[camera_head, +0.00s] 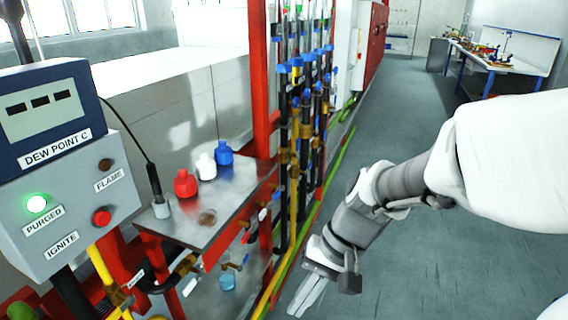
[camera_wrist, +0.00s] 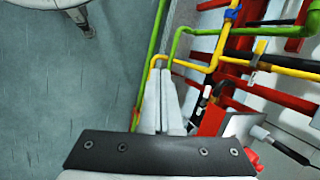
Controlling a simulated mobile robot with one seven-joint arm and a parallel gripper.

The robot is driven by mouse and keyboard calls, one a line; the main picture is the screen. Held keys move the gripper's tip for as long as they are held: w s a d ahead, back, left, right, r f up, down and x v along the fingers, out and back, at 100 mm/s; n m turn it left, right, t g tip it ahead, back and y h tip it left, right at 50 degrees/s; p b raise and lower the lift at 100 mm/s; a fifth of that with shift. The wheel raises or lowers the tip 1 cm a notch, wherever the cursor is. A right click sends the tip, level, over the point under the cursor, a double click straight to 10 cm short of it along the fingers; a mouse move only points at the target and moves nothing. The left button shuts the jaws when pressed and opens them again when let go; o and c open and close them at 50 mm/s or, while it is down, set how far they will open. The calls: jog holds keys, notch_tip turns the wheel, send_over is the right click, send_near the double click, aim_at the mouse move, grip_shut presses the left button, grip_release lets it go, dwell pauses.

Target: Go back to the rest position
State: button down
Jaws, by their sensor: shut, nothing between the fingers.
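My gripper (camera_head: 305,296) is at the lower middle of the head view, low over the grey floor and to the right of the pipes. It is shut and empty. In the wrist view my gripper (camera_wrist: 163,78) points toward the green and yellow pipes along the floor edge, with its two pale fingers together. My arm comes in from the right side of the head view, bent downward.
A control box (camera_head: 60,165) with a lit green lamp stands at the left. Red, white and blue bottles sit on a metal shelf (camera_head: 232,205). Upright pipes (camera_head: 295,130) rise beside my gripper. The floor (camera_head: 410,110) is open behind; a workbench (camera_head: 495,62) stands far right.

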jog(key=s+d+r+n+t+h+p, duration=0.1)
jog(key=s+d+r+t+h, duration=0.1)
jog(key=d+r, duration=0.3)
jog(key=s+d+r+t+h+p, duration=0.2)
jog(key=d+r+t, duration=0.3)
jog(key=r, duration=0.4)
jog(key=shift+s+d+n+h, duration=0.4)
jog(key=shift+d+h, duration=0.1)
jog(key=shift+d, duration=0.1)
